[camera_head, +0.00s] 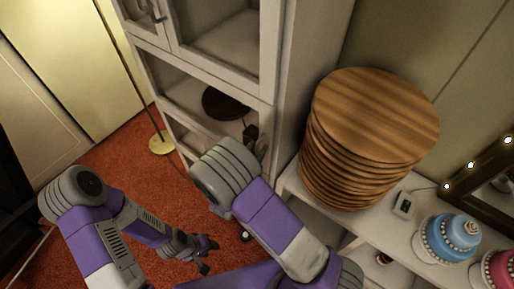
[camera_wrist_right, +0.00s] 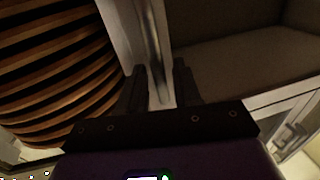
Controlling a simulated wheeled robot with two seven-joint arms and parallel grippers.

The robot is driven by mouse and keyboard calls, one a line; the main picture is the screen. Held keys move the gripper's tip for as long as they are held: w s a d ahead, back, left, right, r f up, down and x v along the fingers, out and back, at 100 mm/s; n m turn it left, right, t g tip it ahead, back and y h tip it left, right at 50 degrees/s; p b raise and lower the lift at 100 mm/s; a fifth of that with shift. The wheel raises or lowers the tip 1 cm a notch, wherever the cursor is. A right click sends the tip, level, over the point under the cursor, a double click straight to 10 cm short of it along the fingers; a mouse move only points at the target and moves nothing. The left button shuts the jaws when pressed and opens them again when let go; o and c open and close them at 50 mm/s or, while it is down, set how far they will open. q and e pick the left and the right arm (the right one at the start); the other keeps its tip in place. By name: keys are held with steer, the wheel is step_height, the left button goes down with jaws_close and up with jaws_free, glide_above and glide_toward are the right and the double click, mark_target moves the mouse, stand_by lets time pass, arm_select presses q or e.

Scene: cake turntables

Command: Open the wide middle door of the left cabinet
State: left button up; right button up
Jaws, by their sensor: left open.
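The left cabinet (camera_head: 278,95) is white, with framed doors, and stands at the upper middle of the head view. Its wide middle door has dark panes, and a dark round object (camera_head: 225,103) shows behind it. The door's upright metal handle (camera_wrist_right: 156,65) shows between the fingers of my right gripper (camera_wrist_right: 160,85), which are apart with a gap beside the handle. I cannot tell how deep the handle sits between them. In the head view my right arm hides most of that gripper. My left gripper (camera_head: 205,256) is open and empty, low over the floor.
A tall stack of round wooden boards (camera_head: 372,115) stands on a white shelf right of the cabinet, close to my right arm. Blue (camera_head: 450,238) and pink cakes and a lit mirror are further right. A lamp base (camera_head: 161,144) stands on the red carpet (camera_head: 120,160) at left.

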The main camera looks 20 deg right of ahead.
steer(key=shift+w+d, duration=0.2)
jaws_close()
steer(key=shift+a, duration=0.1)
